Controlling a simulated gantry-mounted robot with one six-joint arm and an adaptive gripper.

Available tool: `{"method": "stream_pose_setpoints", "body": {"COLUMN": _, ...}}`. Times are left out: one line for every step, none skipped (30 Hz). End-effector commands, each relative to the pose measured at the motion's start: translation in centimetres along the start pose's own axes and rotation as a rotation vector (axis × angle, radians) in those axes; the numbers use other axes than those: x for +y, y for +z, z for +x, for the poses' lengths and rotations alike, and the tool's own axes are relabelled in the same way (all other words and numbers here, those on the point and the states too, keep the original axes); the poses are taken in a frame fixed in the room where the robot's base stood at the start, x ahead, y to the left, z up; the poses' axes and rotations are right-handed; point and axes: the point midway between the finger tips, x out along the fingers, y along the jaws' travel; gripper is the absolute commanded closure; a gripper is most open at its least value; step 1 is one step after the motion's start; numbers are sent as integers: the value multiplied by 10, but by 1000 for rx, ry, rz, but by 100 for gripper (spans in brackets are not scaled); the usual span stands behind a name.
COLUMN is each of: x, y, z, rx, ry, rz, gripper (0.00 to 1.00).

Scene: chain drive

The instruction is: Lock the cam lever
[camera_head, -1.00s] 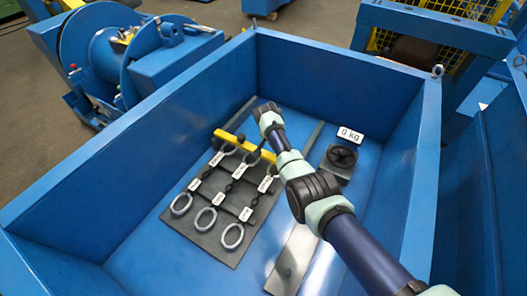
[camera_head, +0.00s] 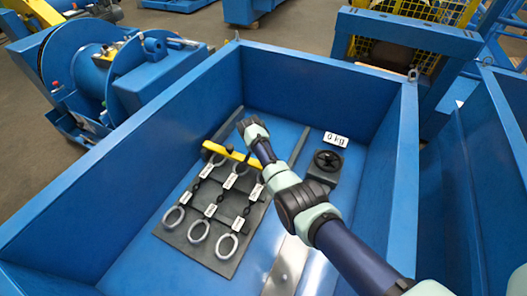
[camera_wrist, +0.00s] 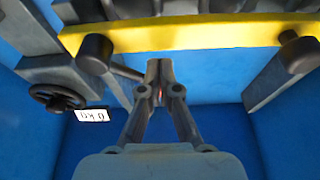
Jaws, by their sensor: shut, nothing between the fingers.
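A yellow bar (camera_head: 232,153) lies across the far end of a dark board (camera_head: 225,258) on the bin floor. In the wrist view the yellow bar (camera_wrist: 200,33) spans the top, with two dark round pegs (camera_wrist: 95,52) along it. I cannot tell for sure which part is the cam lever. A thin grey rod (camera_wrist: 124,71) shows just left of my fingertips. My gripper (camera_wrist: 160,70) is shut and empty, its tips close below the bar in the picture; contact cannot be told. In the head view my wrist is above the bar's right part and hides the fingers.
Several chains with white labels and grey rings (camera_head: 228,246) lie on the board. A black handwheel (camera_head: 328,160) and a "0 kg" sign (camera_head: 336,140) are to the right. High blue bin walls (camera_head: 90,190) surround everything. The floor between board and handwheel has a metal strip (camera_head: 290,262).

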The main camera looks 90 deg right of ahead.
Motion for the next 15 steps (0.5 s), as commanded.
{"method": "stream_pose_setpoints", "body": {"x": -1, "y": 5, "z": -17, "rx": -2, "ry": 0, "rz": -5, "gripper": 100}}
{"method": "stream_pose_setpoints", "body": {"x": -2, "y": 10, "z": -21, "rx": -2, "ry": 1, "rz": -7, "gripper": 100}}
{"method": "stream_pose_setpoints", "body": {"x": -3, "y": 8, "z": -30, "rx": 2, "ry": -3, "rz": -3, "gripper": 100}}
{"method": "stream_pose_setpoints", "body": {"x": -3, "y": 8, "z": -37, "rx": 1, "ry": -3, "rz": -3, "gripper": 100}}
{"method": "stream_pose_setpoints", "body": {"x": -3, "y": 9, "z": -45, "rx": 1, "ry": -3, "rz": -3, "gripper": 100}}
{"method": "stream_pose_setpoints", "body": {"x": -3, "y": 8, "z": -54, "rx": 1, "ry": -3, "rz": -3, "gripper": 100}}
{"method": "stream_pose_setpoints", "body": {"x": -3, "y": 8, "z": -61, "rx": 1, "ry": -3, "rz": -3, "gripper": 100}}
{"method": "stream_pose_setpoints", "body": {"x": -3, "y": 9, "z": -68, "rx": 1, "ry": -3, "rz": -3, "gripper": 100}}
{"method": "stream_pose_setpoints", "body": {"x": -4, "y": 9, "z": -75, "rx": 0, "ry": -1, "rz": -3, "gripper": 100}}
{"method": "stream_pose_setpoints", "body": {"x": -4, "y": 9, "z": -81, "rx": 1, "ry": -2, "rz": -3, "gripper": 100}}
{"method": "stream_pose_setpoints", "body": {"x": -4, "y": 10, "z": -86, "rx": 0, "ry": -2, "rz": -3, "gripper": 100}}
{"method": "stream_pose_setpoints", "body": {"x": -4, "y": 10, "z": -92, "rx": 0, "ry": -2, "rz": -4, "gripper": 100}}
{"method": "stream_pose_setpoints", "body": {"x": -4, "y": 10, "z": -96, "rx": 0, "ry": -2, "rz": -3, "gripper": 100}}
{"method": "stream_pose_setpoints", "body": {"x": -4, "y": 10, "z": -99, "rx": 0, "ry": -1, "rz": -3, "gripper": 100}}
{"method": "stream_pose_setpoints", "body": {"x": -4, "y": 11, "z": -102, "rx": -1, "ry": 0, "rz": -3, "gripper": 100}}
